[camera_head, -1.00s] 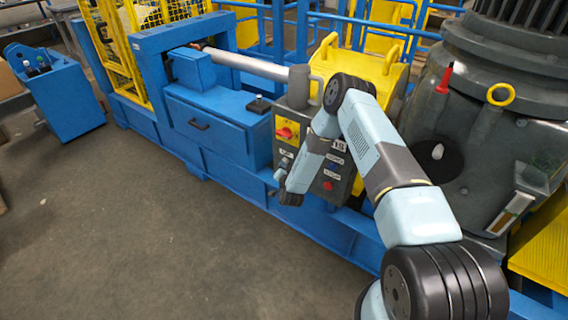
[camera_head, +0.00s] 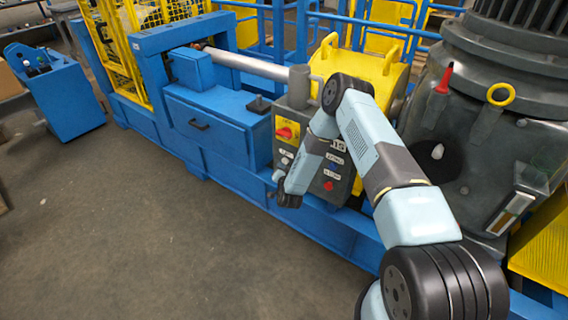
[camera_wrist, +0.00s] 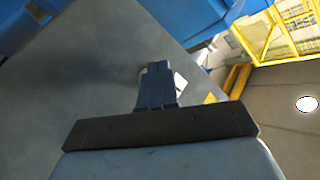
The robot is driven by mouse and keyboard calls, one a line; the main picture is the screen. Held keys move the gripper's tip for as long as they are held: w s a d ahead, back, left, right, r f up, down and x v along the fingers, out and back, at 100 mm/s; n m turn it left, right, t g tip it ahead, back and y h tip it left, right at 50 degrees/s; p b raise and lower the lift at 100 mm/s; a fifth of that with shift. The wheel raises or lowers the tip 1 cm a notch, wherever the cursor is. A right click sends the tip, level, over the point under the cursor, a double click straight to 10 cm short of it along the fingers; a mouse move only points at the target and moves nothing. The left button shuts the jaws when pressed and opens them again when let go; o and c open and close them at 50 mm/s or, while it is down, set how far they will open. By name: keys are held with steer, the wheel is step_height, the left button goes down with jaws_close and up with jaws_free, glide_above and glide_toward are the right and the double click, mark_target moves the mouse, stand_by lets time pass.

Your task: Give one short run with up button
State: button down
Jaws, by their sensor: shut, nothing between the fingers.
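The grey control box (camera_head: 312,118) stands on the front of the blue machine frame. It carries a red rotary switch on a yellow plate (camera_head: 287,131), pale buttons at its left, a blue button (camera_head: 333,167) and a red button (camera_head: 328,185). The labels are too small to tell surely which is the up button. My gripper (camera_wrist: 158,68) is shut and empty in the wrist view. Its tips are over a grey panel face (camera_wrist: 100,62), close to a small white patch (camera_wrist: 180,82) they partly cover. Contact cannot be told.
A large grey motor (camera_head: 462,130) stands right of the box. A small dark knob (camera_head: 258,104) sits on the blue cabinet (camera_head: 215,125) to its left. Yellow mesh guards (camera_head: 110,60) stand further left. The floor (camera_head: 150,240) in front is clear.

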steer(key=shift+s+a, duration=0.25)
steer(key=shift+s, duration=0.1)
steer(key=shift+s, duration=0.1)
steer(key=shift+s+a, duration=0.8)
steer(key=shift+s, duration=0.15)
steer(key=shift+s+a, duration=0.75)
steer(key=shift+s, duration=0.2)
